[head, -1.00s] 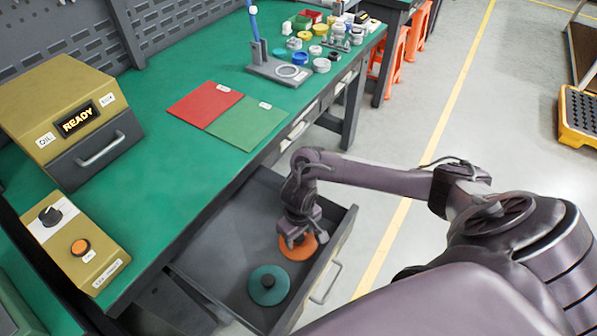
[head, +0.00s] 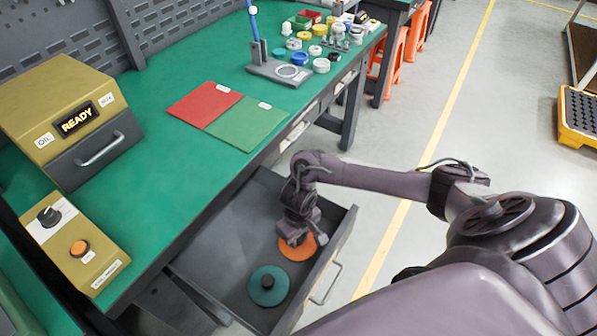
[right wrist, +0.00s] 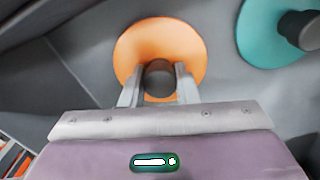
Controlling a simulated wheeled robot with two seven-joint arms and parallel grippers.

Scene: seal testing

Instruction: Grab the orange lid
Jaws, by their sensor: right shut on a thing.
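The orange lid (head: 297,249) is a flat disc lying in the open drawer (head: 222,243) under the green-topped bench. In the right wrist view the orange lid (right wrist: 160,48) shows a dark round knob (right wrist: 159,76) at its middle. My right gripper (head: 294,240) reaches down into the drawer over the lid. In the right wrist view its two fingers (right wrist: 159,84) are closed on either side of the knob. In the head view the gripper hides the knob. My left gripper is not in view.
A teal lid (head: 268,286) with a dark knob lies in the drawer beside the orange one. The drawer's front wall with its handle (head: 326,284) is close to my right gripper. On the bench are a gold machine reading READY (head: 70,110), a red mat (head: 204,104) and a green mat (head: 247,124).

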